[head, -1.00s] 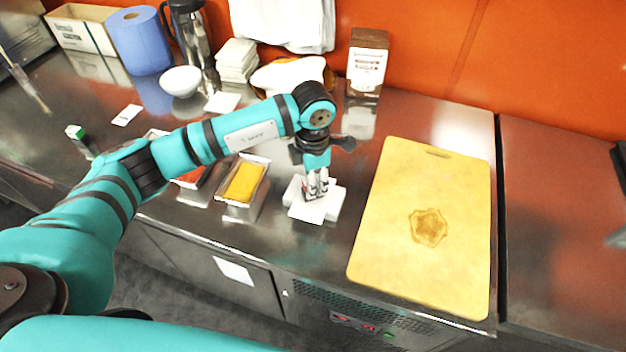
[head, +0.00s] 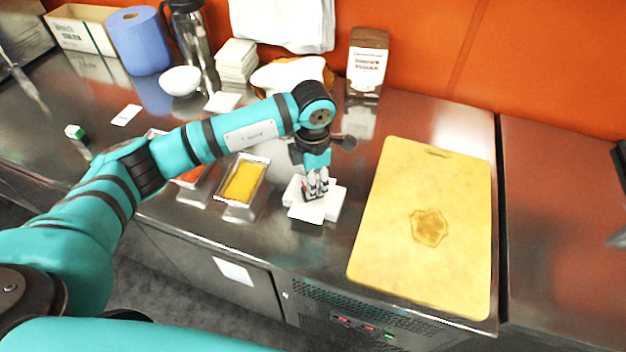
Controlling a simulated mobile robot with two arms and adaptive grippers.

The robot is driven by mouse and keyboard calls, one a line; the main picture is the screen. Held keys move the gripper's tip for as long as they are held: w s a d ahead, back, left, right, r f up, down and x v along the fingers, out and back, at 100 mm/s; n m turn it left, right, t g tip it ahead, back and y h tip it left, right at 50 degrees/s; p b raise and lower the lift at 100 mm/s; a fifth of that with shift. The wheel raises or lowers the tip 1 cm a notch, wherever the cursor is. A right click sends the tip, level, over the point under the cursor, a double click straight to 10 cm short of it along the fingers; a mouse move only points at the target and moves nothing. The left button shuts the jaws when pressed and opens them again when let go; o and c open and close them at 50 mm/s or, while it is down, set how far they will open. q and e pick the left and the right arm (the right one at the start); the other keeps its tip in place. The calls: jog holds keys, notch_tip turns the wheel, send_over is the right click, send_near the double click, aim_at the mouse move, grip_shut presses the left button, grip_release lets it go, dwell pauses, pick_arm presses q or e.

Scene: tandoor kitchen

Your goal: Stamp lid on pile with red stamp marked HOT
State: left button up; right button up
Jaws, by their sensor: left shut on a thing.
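A small pile of white lids (head: 329,207) lies on the steel counter left of the cutting board, its pieces at differing angles. My left gripper (head: 313,195) points down at the pile, shut on a small stamp with a little red showing at its base. The stamp is mostly hidden by the fingers, and I cannot read any marking. It is at the top lid, but I cannot tell whether it touches. A red pad (head: 190,178) is partly hidden behind my left arm. A yellow pad in a metal tray (head: 243,181) lies beside it. My right gripper is not in view.
A yellow cutting board (head: 400,210) lies to the right. A green-topped stamp (head: 75,133) stands at the left. A white bowl (head: 180,81), a stack of white lids (head: 236,60) and a brown carton (head: 367,62) stand at the back.

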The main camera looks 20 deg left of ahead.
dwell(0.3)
pick_arm(q)
jog(key=shift+r+p, duration=0.5)
jog(key=shift+r, duration=0.3)
jog(key=shift+r+p, duration=1.2)
jog(key=shift+r, duration=1.5)
